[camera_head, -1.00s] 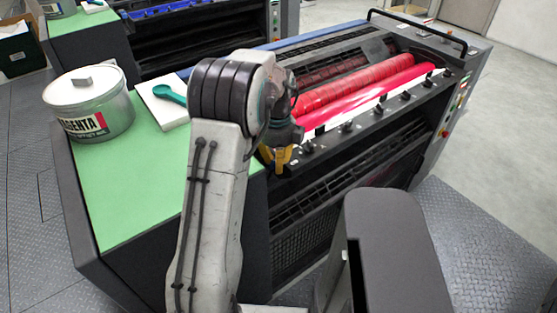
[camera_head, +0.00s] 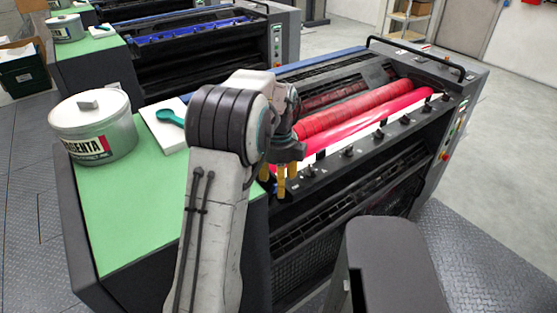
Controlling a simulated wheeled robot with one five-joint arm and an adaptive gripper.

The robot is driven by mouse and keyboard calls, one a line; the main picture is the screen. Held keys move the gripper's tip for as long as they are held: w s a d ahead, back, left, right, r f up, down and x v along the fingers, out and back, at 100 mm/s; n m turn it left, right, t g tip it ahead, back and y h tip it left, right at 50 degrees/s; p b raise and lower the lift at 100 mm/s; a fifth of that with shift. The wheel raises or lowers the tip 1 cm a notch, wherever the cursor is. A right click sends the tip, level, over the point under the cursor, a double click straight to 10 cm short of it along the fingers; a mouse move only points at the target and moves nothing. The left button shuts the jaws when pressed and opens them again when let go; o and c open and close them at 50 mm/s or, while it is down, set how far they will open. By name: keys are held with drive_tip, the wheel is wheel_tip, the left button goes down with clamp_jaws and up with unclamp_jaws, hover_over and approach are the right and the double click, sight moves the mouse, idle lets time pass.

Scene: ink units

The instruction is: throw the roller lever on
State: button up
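The ink unit with red rollers (camera_head: 345,112) stands right of centre. A row of small black knobs or levers (camera_head: 347,151) runs along its front rail; I cannot make out which part is the roller lever, and it may be hidden behind my arm. My gripper (camera_head: 280,177) points down at the left end of this rail, its yellow fingertips apart and nothing seen between them. I cannot tell whether they touch anything. My own arm hides the unit's left end.
A green-topped counter (camera_head: 125,220) at left carries a magenta ink tin (camera_head: 93,130) and a white pad with a teal scoop (camera_head: 171,117). A black rail handle (camera_head: 420,58) crosses the unit's far end. A second unit with blue ink (camera_head: 190,35) stands behind. Open floor lies at right.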

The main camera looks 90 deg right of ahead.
wheel_tip(320, 180, up, 9)
idle(0.4)
idle(0.8)
